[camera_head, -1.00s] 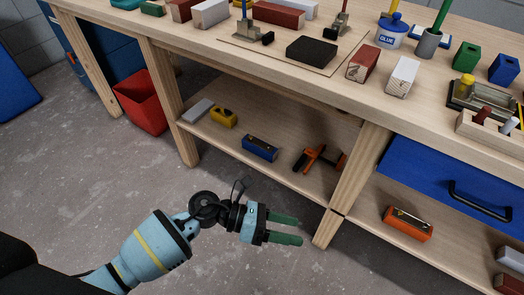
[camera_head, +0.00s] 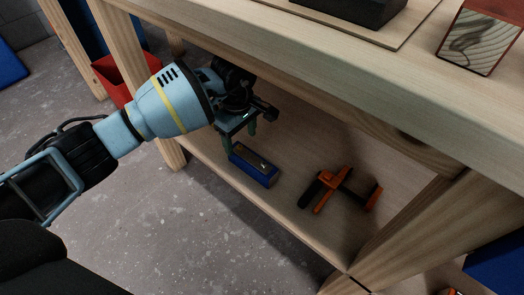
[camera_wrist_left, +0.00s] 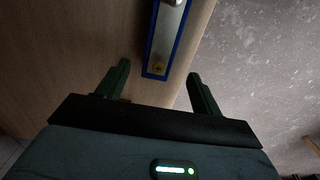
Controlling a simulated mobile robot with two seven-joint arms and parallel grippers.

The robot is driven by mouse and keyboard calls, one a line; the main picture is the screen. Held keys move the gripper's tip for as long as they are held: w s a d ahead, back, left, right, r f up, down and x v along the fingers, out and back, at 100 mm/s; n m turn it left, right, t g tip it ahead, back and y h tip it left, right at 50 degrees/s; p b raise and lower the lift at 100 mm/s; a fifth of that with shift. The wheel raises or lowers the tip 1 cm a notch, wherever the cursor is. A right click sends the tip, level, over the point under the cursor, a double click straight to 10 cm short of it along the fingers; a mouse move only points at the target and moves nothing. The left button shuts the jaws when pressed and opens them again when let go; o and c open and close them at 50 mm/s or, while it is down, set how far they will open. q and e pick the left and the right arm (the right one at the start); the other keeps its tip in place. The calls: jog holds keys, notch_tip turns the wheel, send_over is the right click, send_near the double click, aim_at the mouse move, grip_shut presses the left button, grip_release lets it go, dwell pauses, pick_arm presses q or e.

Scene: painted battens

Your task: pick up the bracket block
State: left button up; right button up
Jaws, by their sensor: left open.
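A blue block with a metal plate on its top (camera_head: 254,165) lies on the lower shelf under the workbench; I take it to be the bracket block. My left gripper (camera_head: 239,142) is open just above the far left end of this block, fingers pointing down. In the left wrist view, the blue block (camera_wrist_left: 164,40) with its metal plate and a brass screw shows between the two open green fingers (camera_wrist_left: 159,70). The fingers appear apart from it. My right gripper is not in view.
An orange and black clamp (camera_head: 338,190) lies on the shelf (camera_head: 290,215) to the right of the block. The bench top (camera_head: 350,65) overhangs the shelf, close to my arm. A wooden leg (camera_head: 410,225) stands at right. A red bin (camera_head: 125,78) is behind my arm.

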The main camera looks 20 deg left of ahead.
aim_at(243, 153)
pick_arm(q)
jog(key=shift+w, duration=0.2)
jog(key=shift+r, duration=0.1)
jog(key=shift+s, duration=0.2)
jog(key=shift+f, duration=0.5)
jog(key=shift+f+b, duration=0.4)
jog(key=shift+f, duration=0.75)
jog(key=f+b, duration=0.1)
jog(key=f, duration=0.1)
jog(key=f+b, duration=0.1)
jog(key=f, duration=0.1)
jog(key=shift+d+f+b, duration=0.2)
jog(key=shift+f+b, duration=0.1)
jog(key=shift+b, duration=0.05)
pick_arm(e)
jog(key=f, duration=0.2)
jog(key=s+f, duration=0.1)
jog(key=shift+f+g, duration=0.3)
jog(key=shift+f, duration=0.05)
pick_arm(q)
jog(key=shift+r, duration=0.1)
jog(key=c, duration=1.2)
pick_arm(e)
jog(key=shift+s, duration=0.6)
